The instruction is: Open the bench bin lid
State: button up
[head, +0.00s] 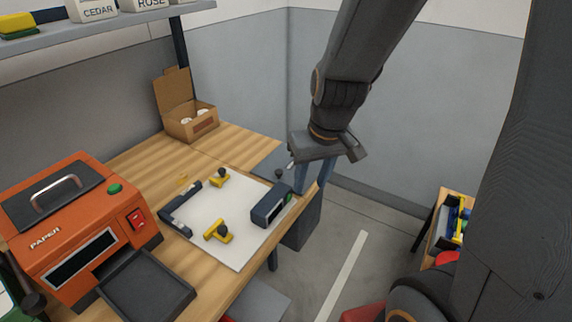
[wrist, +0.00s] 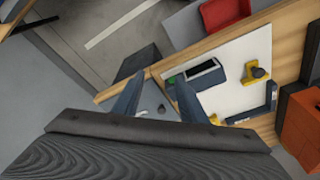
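The bench bin lid looks like a flat blue-grey panel (head: 270,164) set in the far right corner of the wooden bench top, lying flat. In the wrist view the panel (wrist: 150,95) carries a small dark knob (wrist: 161,108), between my fingers in the picture. A dark box (head: 303,224), probably the bin, hangs below that corner. My gripper (head: 315,186) points down over the corner, its two blue-grey fingers apart with nothing held between them. It also shows in the wrist view (wrist: 157,80). Contact with the panel cannot be told; the gripper hides part of it.
A white board (head: 212,238) with yellow clamps and a dark blue device (head: 271,204) lies beside the panel. An orange paper machine (head: 75,230) stands left, an open cardboard box (head: 188,122) behind. Grey walls stand close behind my arm. Floor is open right of the bench.

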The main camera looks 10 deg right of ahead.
aim_at(279, 171)
jog(key=w+a+n+t+y, duration=0.1)
jog(key=w+a+n+t, duration=0.15)
jog(key=w, duration=0.85)
jog(key=shift+n+g, duration=0.35)
jog(key=x, duration=0.4)
jog(key=b+x, duration=0.1)
jog(key=x, duration=0.2)
jog(key=shift+a+r, duration=0.15)
jog(key=shift+a, duration=0.25)
jog(key=shift+w, duration=0.1)
jog(key=shift+c, duration=0.4)
grip_shut()
